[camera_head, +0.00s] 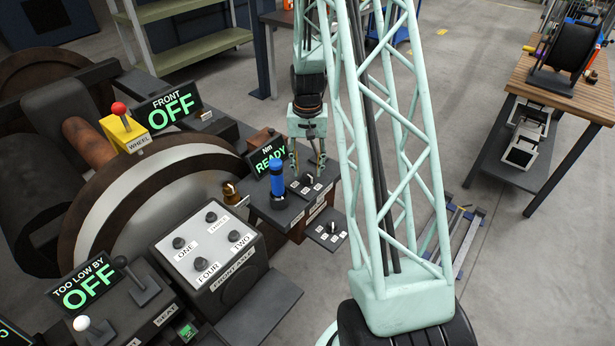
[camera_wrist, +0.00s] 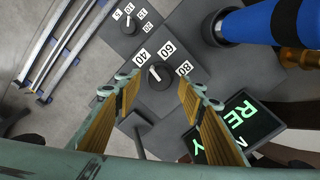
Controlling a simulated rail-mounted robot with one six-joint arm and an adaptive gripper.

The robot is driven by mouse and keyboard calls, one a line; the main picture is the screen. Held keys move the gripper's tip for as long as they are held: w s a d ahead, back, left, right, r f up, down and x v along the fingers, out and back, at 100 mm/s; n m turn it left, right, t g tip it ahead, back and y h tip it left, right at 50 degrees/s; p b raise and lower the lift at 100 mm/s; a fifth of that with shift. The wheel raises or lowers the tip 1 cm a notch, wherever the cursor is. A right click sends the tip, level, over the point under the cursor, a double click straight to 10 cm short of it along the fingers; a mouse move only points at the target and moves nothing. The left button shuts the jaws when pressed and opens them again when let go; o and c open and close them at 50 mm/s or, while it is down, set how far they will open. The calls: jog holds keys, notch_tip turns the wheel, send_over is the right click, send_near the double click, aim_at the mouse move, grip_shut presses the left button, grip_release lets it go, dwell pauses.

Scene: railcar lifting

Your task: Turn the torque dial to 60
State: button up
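The torque dial (camera_wrist: 159,75) is a dark round knob with a white pointer mark, on a grey panel with labels 40, 60 and 80. The mark appears to face the 40 side, but its exact setting is hard to read. In the head view the dial (camera_head: 308,180) is small and partly hidden by my gripper. My gripper (camera_wrist: 157,88) is open, pointing down, with one finger on each side of the dial in the wrist view. It also shows in the head view (camera_head: 307,168). I cannot tell whether the fingers touch the knob.
A second dial (camera_wrist: 128,28) with smaller numbers sits on a lower panel beside it. A blue-handled tool (camera_head: 277,178) stands upright close by. A display reading Nm READY (camera_head: 268,155) is behind it. The front axle button box (camera_head: 210,245) and the front display (camera_head: 168,107) stand to the left.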

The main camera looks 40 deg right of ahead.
aim_at(308, 174)
jog(key=shift+f+b, duration=0.3)
jog(key=shift+f, duration=1.35)
jog(key=c, duration=0.9)
jog(key=shift+m, duration=0.5)
jog(key=m, duration=0.5)
jog(key=shift+p, duration=0.3)
jog(key=m, duration=0.5)
jog(key=shift+m, duration=0.3)
